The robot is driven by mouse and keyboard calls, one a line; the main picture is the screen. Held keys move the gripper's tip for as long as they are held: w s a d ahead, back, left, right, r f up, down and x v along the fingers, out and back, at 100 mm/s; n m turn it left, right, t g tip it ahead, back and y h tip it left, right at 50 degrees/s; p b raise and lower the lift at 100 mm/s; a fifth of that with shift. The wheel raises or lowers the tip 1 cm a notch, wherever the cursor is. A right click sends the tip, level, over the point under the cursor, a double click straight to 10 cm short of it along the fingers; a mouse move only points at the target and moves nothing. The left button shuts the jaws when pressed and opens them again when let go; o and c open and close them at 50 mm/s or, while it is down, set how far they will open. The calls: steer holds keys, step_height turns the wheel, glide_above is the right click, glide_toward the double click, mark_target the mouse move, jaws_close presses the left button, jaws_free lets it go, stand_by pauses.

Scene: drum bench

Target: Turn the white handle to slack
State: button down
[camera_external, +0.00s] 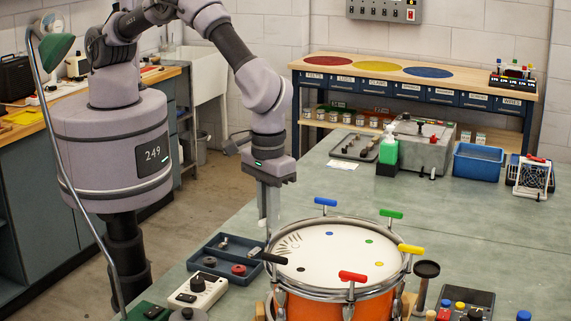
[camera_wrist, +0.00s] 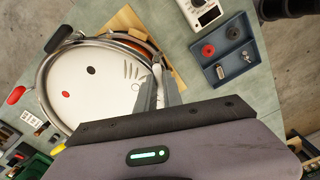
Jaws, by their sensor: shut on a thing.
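An orange drum (camera_external: 330,300) with a metal rim and white head stands on the bench. My gripper (camera_external: 266,228) points straight down at the drum's left rim. In the wrist view its fingers (camera_wrist: 158,82) close together over the rim. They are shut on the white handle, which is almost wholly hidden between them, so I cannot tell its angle. Fan-shaped grey lines mark the head beside the fingers. Other handles sit around the rim: blue (camera_external: 325,201), green (camera_external: 391,214), yellow (camera_external: 411,249), red (camera_external: 352,276) and black (camera_external: 274,258).
A dark tray (camera_external: 222,262) with small parts and a white meter (camera_external: 197,292) lie left of the drum. A dark round-topped stand (camera_external: 426,270) is close on its right. The bench is clear behind the drum, before the blue bin (camera_external: 477,163).

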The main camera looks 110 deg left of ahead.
steer(key=shift+w+r+n+p, duration=0.1)
steer(key=shift+n+p, duration=0.2)
steer(key=shift+n, duration=1.8)
steer(key=c, duration=1.5)
jaws_free()
step_height(320, 180, up, 17)
steer(key=shift+r+p, duration=0.15)
steer(key=shift+p, duration=0.55)
